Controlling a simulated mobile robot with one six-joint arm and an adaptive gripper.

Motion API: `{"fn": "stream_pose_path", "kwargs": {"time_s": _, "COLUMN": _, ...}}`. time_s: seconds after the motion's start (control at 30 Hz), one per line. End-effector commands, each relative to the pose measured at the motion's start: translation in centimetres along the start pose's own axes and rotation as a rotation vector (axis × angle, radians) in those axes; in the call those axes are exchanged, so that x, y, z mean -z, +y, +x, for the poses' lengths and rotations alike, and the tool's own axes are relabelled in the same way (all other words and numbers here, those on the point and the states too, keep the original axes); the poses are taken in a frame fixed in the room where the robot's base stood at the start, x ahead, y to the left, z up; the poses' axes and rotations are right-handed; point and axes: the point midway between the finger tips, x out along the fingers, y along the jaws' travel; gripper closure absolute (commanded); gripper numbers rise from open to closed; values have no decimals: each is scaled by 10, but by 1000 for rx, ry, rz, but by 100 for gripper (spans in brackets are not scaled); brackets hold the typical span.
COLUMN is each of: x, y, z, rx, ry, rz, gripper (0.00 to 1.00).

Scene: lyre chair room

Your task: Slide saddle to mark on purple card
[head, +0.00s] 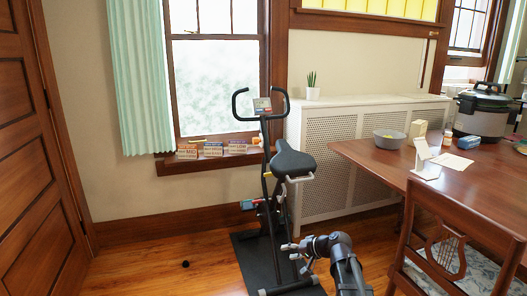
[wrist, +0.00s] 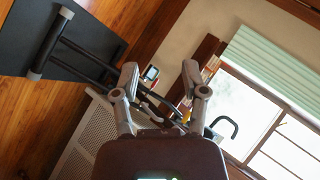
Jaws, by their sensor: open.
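In the head view a dark saddle (head: 293,161) sits on top of an exercise bike (head: 268,205), with a light bar under its right end. Three small cards stand on the window sill: an orange-red one (head: 187,152) reading MID, a blue one (head: 213,149) and a purplish one (head: 237,148); the smaller print is too small to read. My gripper (head: 296,247) is low in front of the bike, below the saddle and apart from it. In the wrist view my gripper (wrist: 160,75) is open and empty, with bike parts behind its fingers. The saddle's marks cannot be made out.
A wooden table (head: 375,152) with a bowl (head: 389,139) and a cooker (head: 485,112) is at the right, with a chair (head: 450,250) before it. A white radiator cover (head: 345,125) stands behind the bike. Floor (head: 140,268) at the left is mostly clear.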

Motion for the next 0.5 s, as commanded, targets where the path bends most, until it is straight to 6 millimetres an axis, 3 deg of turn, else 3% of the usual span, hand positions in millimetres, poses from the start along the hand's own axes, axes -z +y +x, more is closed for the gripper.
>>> {"fn": "stream_pose_path", "kwargs": {"time_s": 0.03, "x": -18, "y": 5, "z": -2, "rx": -51, "ry": -34, "rz": -21, "gripper": 43}}
{"fn": "stream_pose_path", "kwargs": {"time_s": 0.2, "x": -64, "y": 32, "z": -12, "rx": -245, "ry": -147, "rz": -83, "gripper": 43}}
{"fn": "stream_pose_path", "kwargs": {"time_s": 0.5, "x": -128, "y": 75, "z": -49, "rx": -583, "ry": -313, "rz": -158, "gripper": 43}}
